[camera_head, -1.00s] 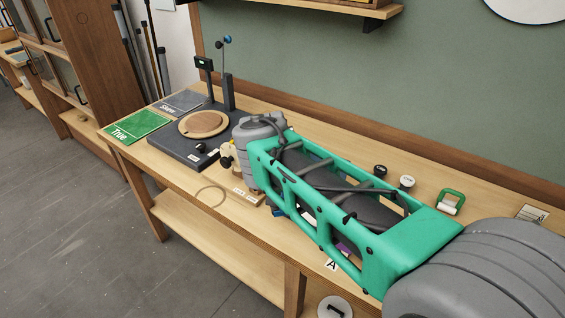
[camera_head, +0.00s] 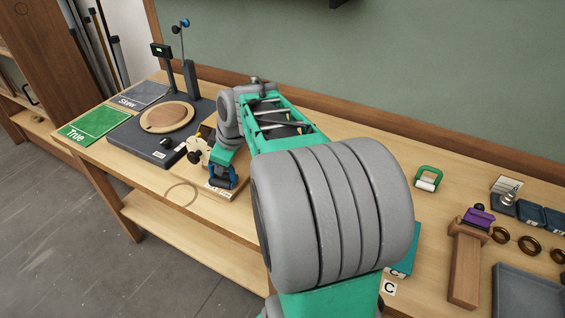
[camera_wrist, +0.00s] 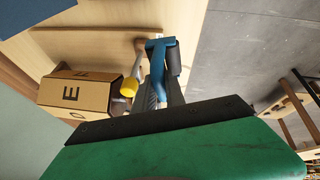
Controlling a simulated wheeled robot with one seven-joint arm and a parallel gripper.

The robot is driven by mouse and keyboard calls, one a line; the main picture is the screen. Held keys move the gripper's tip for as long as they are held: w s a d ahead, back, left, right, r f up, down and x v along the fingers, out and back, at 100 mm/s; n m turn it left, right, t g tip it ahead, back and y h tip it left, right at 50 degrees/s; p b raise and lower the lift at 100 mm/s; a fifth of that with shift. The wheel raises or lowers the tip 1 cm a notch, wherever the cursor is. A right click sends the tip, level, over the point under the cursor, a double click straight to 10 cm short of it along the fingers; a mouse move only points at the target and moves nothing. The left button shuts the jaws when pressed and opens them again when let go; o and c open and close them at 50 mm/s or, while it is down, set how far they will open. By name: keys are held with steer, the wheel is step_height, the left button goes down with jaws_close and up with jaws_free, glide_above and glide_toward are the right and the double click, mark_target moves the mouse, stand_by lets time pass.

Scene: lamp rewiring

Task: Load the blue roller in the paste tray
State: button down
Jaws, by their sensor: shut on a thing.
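My gripper (camera_head: 224,166) is low over the left-middle of the bench, shut on the blue roller (camera_head: 221,180). The roller's blue frame and dark roll also show in the wrist view (camera_wrist: 157,48), beyond the dark fingers of my gripper (camera_wrist: 158,88). The fingertips are partly hidden, and I cannot tell whether the roller touches the bench. A shallow grey tray (camera_head: 528,292), possibly the paste tray, lies at the lower right of the head view, well apart from my gripper. It looks empty where it shows.
A turntable (camera_head: 167,117) stands left of my gripper, and a cream part with black knobs (camera_head: 198,152) is close beside it. My arm hides the bench middle.

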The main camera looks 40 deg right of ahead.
steer(key=s+d+f+n+g+y+b, duration=0.1)
steer(key=s+d+n+y, duration=0.2)
steer(key=s+d+n, duration=0.65)
steer(key=d+f+m+b, duration=0.1)
steer(key=f, duration=0.1)
steer(key=d+f+m+b, duration=0.1)
steer(key=f+b, duration=0.1)
steer(key=d+f+m+b, duration=0.1)
steer(key=d+f, duration=0.1)
steer(key=shift+d+b, duration=0.1)
steer(key=shift+b, duration=0.3)
steer(key=shift+f+b, duration=0.6)
stand_by(1.1)
step_height(320, 180, up, 7)
steer(key=p, duration=0.5)
steer(key=shift+p, duration=0.4)
